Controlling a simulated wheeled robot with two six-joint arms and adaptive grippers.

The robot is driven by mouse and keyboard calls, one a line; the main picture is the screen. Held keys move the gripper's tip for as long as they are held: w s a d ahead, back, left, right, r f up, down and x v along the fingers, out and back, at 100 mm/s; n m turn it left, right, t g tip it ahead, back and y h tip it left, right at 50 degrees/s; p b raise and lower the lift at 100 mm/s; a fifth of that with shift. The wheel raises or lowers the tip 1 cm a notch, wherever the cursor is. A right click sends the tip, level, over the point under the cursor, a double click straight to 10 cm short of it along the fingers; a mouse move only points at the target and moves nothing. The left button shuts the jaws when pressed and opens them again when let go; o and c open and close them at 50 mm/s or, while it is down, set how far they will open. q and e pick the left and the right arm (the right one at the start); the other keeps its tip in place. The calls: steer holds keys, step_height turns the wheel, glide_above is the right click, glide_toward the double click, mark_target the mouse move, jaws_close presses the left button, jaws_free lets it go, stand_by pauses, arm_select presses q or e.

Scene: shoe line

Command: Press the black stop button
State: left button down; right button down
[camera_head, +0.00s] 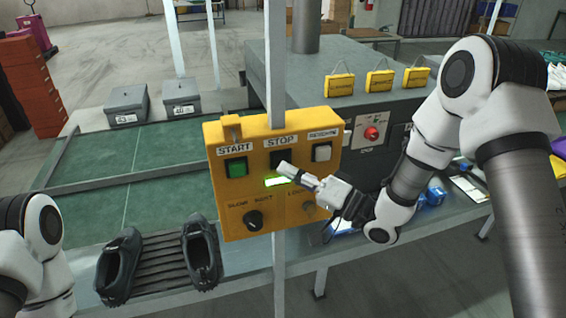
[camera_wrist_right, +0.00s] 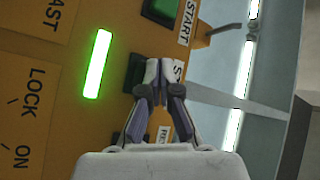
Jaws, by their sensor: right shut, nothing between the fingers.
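The black stop button (camera_head: 279,159) sits under the STOP label on the yellow control box (camera_head: 228,208), between the green start button (camera_head: 236,168) and a pale button (camera_head: 322,152). My right gripper (camera_head: 284,168) is shut and empty, its fingertips at the lower edge of the stop button. In the right wrist view the shut fingertips (camera_wrist_right: 159,75) overlap the side of the dark stop button (camera_wrist_right: 134,72); I cannot tell whether they touch it. Of my left arm only links show at the lower left of the head view; its gripper is out of view.
A green light bar (camera_head: 277,181) glows below the stop button. A grey post holds the box. Black shoes (camera_head: 202,252) stand on the line at left. A red button (camera_head: 371,133) is behind.

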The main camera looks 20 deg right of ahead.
steer(key=shift+w, duration=0.5)
stand_by(0.3)
steer(key=shift+s, duration=0.95)
steer(key=shift+s, duration=0.1)
steer(key=s, duration=0.4)
steer(key=shift+s+d, duration=0.1)
steer(key=shift+s, duration=0.3)
